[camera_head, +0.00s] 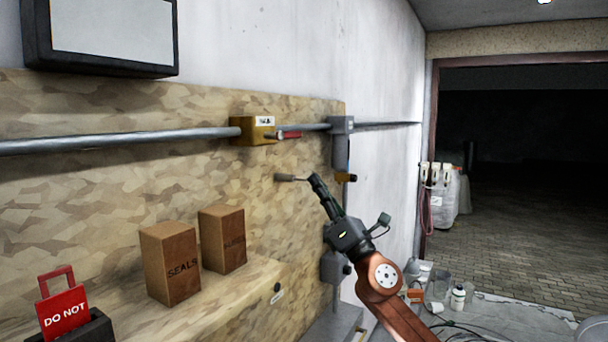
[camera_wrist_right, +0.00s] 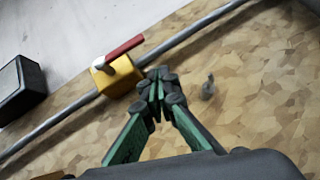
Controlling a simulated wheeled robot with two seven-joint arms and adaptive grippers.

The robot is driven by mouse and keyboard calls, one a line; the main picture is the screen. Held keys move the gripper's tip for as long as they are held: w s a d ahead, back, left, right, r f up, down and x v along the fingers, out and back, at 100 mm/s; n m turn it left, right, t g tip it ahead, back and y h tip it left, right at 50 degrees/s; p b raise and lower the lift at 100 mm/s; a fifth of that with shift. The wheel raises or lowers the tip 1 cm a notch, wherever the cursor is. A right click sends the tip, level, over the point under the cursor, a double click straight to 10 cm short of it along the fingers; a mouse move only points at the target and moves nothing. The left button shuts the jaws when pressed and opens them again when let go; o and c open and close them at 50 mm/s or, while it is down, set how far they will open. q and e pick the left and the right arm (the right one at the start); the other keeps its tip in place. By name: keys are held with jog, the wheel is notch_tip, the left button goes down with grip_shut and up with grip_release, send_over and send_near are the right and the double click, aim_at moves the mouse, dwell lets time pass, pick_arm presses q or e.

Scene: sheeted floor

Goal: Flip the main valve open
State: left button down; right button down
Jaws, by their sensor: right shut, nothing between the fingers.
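The main valve is a yellow box (camera_head: 254,130) with a white label, set on the grey wall pipe. Its red handle (camera_head: 291,135) points right, roughly along the pipe. In the right wrist view the yellow body (camera_wrist_right: 122,80) and the red handle (camera_wrist_right: 126,47) show up and left of the fingertips. My right gripper (camera_head: 315,182) is shut and empty, below and right of the valve. In the right wrist view its green-padded fingers (camera_wrist_right: 160,80) meet at the tips, appearing close to the yellow body's right side; contact cannot be told. My left gripper is out of view.
A small grey peg (camera_head: 285,177) sticks out from the board near my right fingertips. Two cartons (camera_head: 170,263) and a red tag (camera_head: 63,312) stand on the shelf lower left.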

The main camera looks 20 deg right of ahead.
jog(key=v, duration=0.3)
jog(key=shift+d+f+b, duration=0.35)
jog(key=shift+d+f, duration=0.05)
